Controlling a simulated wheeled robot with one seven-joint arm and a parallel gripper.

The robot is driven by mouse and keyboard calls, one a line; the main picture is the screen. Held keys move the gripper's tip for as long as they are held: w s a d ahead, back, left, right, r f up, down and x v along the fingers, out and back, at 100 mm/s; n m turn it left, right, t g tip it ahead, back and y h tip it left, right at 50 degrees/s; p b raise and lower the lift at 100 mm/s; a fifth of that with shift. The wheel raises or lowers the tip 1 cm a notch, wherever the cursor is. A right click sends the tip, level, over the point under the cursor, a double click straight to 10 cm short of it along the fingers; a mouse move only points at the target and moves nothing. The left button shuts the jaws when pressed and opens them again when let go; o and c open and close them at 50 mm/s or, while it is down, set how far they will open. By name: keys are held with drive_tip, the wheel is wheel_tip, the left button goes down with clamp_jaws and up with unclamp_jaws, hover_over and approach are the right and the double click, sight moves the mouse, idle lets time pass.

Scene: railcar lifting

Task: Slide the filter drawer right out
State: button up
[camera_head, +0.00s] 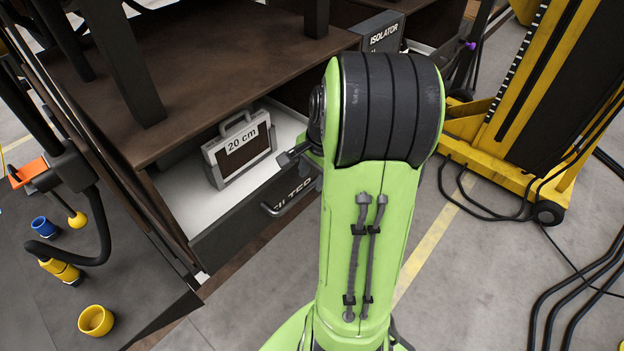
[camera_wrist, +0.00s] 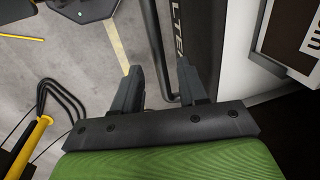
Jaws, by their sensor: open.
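The filter drawer (camera_head: 255,209) is part-way out of the dark cabinet, its white floor showing. Its dark front with pale lettering also shows in the wrist view (camera_wrist: 203,25). In the head view my green arm hides most of the gripper and the drawer's right end.
A framed filter marked "20 cm" (camera_head: 238,148) stands upright in the drawer. A drawer marked "ISOLATOR" (camera_head: 383,36) is behind my arm. A yellow lifting column (camera_head: 540,90) with cables stands at right. A grey bench (camera_head: 50,290) with cups is at left. Floor in front is partly clear.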

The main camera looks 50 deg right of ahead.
drive_tip(key=shift+f, duration=0.7)
drive_tip(key=shift+w+f, duration=0.2)
drive_tip(key=shift+f, duration=0.1)
clamp_jaws()
